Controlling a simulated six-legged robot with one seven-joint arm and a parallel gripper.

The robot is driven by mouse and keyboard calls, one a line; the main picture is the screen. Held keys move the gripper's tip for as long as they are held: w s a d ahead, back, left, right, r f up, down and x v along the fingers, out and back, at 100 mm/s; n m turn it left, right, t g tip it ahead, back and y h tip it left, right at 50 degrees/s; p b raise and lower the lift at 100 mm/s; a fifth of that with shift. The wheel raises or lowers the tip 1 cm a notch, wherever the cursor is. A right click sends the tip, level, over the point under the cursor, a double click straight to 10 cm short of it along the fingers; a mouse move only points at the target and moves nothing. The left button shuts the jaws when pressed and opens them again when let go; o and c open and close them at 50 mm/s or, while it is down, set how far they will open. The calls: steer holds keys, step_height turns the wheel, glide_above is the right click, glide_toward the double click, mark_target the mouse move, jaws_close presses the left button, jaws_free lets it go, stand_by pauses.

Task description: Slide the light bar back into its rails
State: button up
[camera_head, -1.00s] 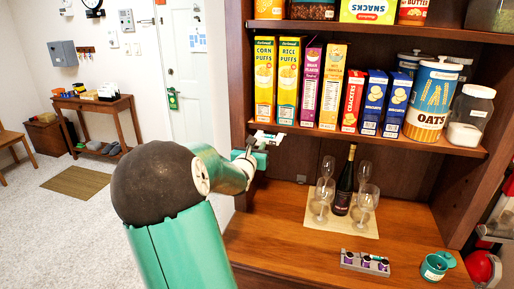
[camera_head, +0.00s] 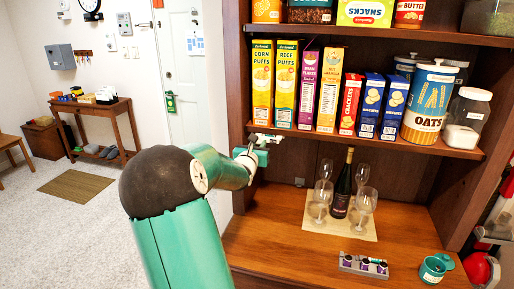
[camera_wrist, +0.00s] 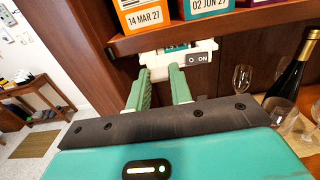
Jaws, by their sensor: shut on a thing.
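The light bar (camera_wrist: 200,58) is white with an ON switch mark on its right end. In the wrist view it sits at the front underside of the cereal shelf (camera_wrist: 240,29), near its left end; I cannot tell whether it is in its rails, which are hidden. My gripper (camera_wrist: 162,76) is shut on the light bar from below, with its two green fingers at the bar's lower side. In the head view the light bar (camera_head: 265,138) shows small and pale by the shelf's left front edge, just above my gripper (camera_head: 254,151).
Cereal boxes (camera_head: 286,85) stand on the shelf above. Below, a dark bottle (camera_head: 341,188) and several wine glasses (camera_head: 364,203) stand on a mat. The hutch's left side panel (camera_head: 235,105) is close.

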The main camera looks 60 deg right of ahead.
mark_target(262, 140)
steer(key=shift+w+d, duration=0.15)
steer(key=shift+d, duration=0.7)
steer(key=shift+w+d, duration=0.1)
steer(key=shift+d, duration=0.75)
steer(key=o, duration=1.2)
steer(key=shift+s, duration=0.1)
steer(key=shift+s, duration=0.1)
steer(key=shift+s+a, duration=0.2)
steer(key=shift+a, duration=2.35)
jaws_close()
